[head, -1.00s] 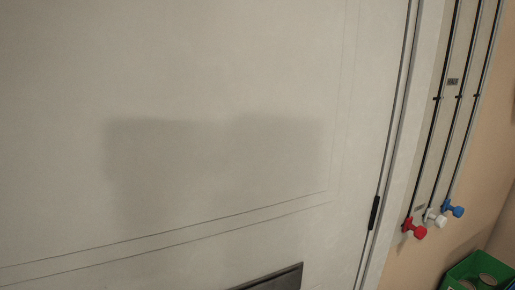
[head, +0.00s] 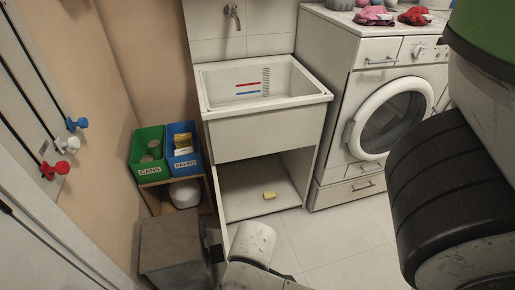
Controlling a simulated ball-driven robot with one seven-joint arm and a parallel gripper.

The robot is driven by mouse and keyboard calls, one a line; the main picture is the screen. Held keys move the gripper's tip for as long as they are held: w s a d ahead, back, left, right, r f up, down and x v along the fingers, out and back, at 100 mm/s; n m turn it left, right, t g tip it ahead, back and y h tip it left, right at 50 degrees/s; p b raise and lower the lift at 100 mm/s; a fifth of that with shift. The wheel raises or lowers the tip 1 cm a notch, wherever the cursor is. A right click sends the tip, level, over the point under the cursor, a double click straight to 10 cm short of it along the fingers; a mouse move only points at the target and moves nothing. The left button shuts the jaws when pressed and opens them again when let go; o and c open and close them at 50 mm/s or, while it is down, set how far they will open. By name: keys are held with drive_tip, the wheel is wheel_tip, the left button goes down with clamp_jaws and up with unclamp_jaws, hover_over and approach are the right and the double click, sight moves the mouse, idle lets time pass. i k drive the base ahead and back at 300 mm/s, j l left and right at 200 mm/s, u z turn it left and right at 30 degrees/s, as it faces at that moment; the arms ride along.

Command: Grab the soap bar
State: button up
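A small yellow bar, which looks like the soap bar (head: 269,195), lies on the floor of the open cabinet (head: 238,190) under the white sink (head: 262,92). Nothing touches it. Parts of my own arm show at the bottom middle and along the right side. My gripper's fingers cannot be made out in the head view, so I cannot see whether they hold anything.
A green "CANS" bin (head: 147,153) and a blue "PAPER" bin (head: 183,149) stand on a small shelf left of the sink. A grey box (head: 172,246) stands in front of them. A washing machine (head: 380,110) is on the right. Tiled floor (head: 335,240) is clear before the cabinet.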

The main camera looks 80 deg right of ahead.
sight(270, 194)
drive_tip(key=z, duration=1.7)
